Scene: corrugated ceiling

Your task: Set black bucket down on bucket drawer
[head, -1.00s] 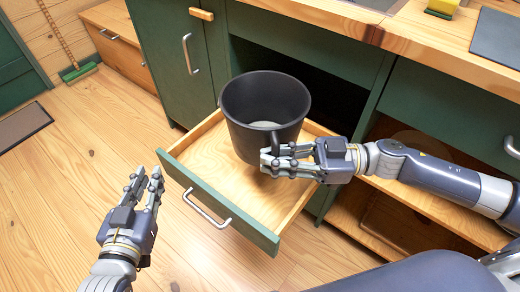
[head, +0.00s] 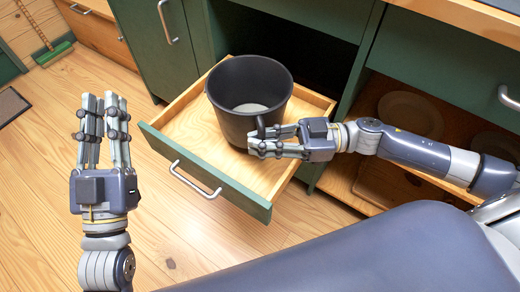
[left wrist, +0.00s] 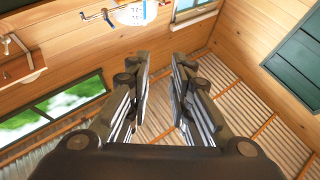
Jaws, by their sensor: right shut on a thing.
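The black bucket (head: 232,122) is upright in the head view, over the open bucket drawer (head: 165,155). The drawer has a green front and pale wooden sides. The bucket's base is low inside the drawer outline; I cannot tell for certain whether it touches the drawer floor. My right gripper (head: 262,143) is shut on the bucket at its near right side. My left gripper (head: 104,112) is raised left of the drawer, its fingers upright and apart, holding nothing. Its fingers also show, apart and empty, in the left wrist view (left wrist: 160,80).
A green cabinet door (head: 160,45) stands left of the opening behind the drawer. Open shelves with plates (head: 410,113) are at the right. A wooden countertop (head: 460,35) runs above. The plank floor (head: 50,200) at the left is clear, apart from a broom (head: 52,50).

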